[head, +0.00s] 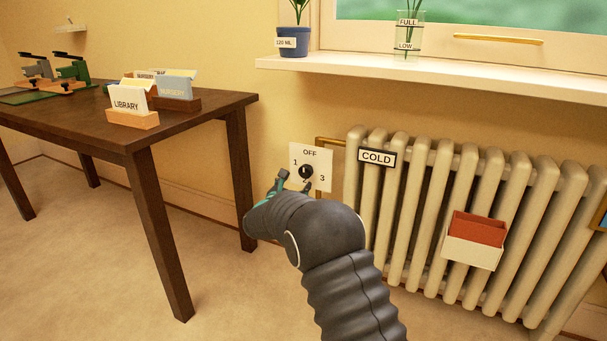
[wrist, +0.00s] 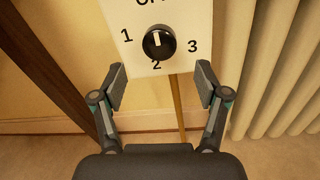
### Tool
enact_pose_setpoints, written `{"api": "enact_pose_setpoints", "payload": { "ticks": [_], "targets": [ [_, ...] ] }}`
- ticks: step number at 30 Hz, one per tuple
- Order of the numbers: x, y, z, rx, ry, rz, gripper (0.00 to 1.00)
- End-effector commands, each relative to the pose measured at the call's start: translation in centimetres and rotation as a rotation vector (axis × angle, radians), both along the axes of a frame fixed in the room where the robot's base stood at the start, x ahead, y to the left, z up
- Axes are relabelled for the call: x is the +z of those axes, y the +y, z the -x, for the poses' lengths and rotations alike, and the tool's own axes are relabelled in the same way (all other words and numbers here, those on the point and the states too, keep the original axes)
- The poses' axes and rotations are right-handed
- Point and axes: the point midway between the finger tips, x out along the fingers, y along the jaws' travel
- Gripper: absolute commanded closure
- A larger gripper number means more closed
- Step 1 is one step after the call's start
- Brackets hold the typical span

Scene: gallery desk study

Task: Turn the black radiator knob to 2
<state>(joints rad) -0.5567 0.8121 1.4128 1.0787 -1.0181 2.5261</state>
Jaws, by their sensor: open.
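The black radiator knob (head: 305,171) sits on a white dial plate (head: 323,180) marked OFF at the top, 1 at left, 2 at the bottom and 3 at right. In the wrist view the knob (wrist: 158,43) shows a white pointer mark directed up, toward OFF. My gripper (head: 295,183) is in front of the plate's lower part. In the wrist view its two fingers (wrist: 160,84) are spread wide with nothing between them. The knob lies beyond the fingertips, roughly centred between them, and appears untouched.
A cream radiator (head: 408,215) with a COLD sign (head: 377,157) stands right of the plate, with a red-and-white box (head: 472,252) on its front. A dark wooden table (head: 205,112) with card holders stands at left. The windowsill (head: 430,82) is above. Floor between is clear.

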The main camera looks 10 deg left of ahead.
Motion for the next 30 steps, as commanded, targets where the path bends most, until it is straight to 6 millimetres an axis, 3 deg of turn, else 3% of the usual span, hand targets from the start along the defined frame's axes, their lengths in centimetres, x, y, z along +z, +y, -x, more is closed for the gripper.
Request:
{"api": "enact_pose_setpoints", "payload": {
  "ticks": [6,12,25,26,30],
  "targets": [
    [0.0,-1.2,-3.9,0.0,0.0,0.0,0.26],
    [0.0,-1.9,-6.1,0.0,0.0,0.001,0.26],
    [0.0,-2.1,-6.9,0.001,0.0,0.002,0.26],
    [0.0,-2.1,-6.9,0.001,0.0,0.002,0.29],
    [0.0,-2.1,-6.9,0.001,0.0,0.002,0.64]
  ]
}}
